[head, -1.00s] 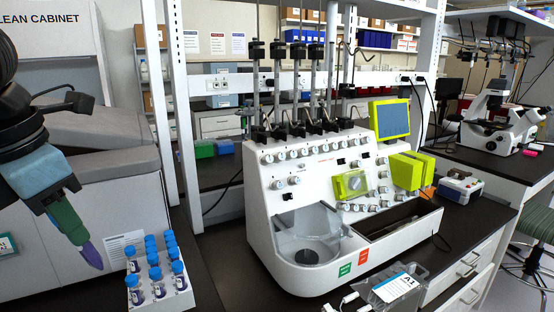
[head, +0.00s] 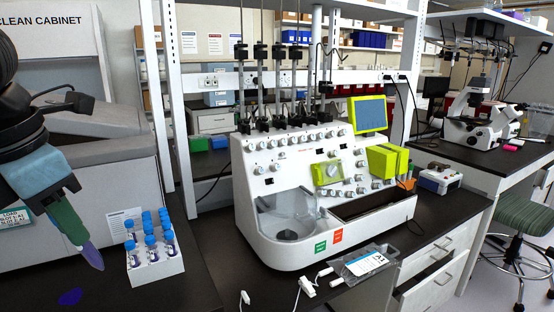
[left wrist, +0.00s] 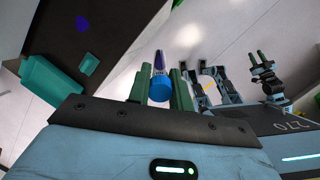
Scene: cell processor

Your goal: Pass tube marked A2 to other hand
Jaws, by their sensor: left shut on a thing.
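My left gripper (head: 84,245) hangs at the left of the head view, above the dark counter and left of the tube rack. The left wrist view shows its green fingers (left wrist: 160,88) shut on a tube. That tube (left wrist: 159,62) has a blue cap towards the camera and a purple tip pointing away; no marking on it is readable. The purple tip (head: 92,256) also shows below the fingers in the head view. My right gripper is absent from the head view. A small jaw-like shape (left wrist: 264,68) in the left wrist view cannot be identified for sure.
A white rack (head: 160,270) holds several blue-capped tubes. A purple patch (head: 70,297) lies on the counter. The white cell processor (head: 295,248) stands at the centre, with a bag marked A1 (head: 362,264) and white connectors in front. The counter between rack and connectors is clear.

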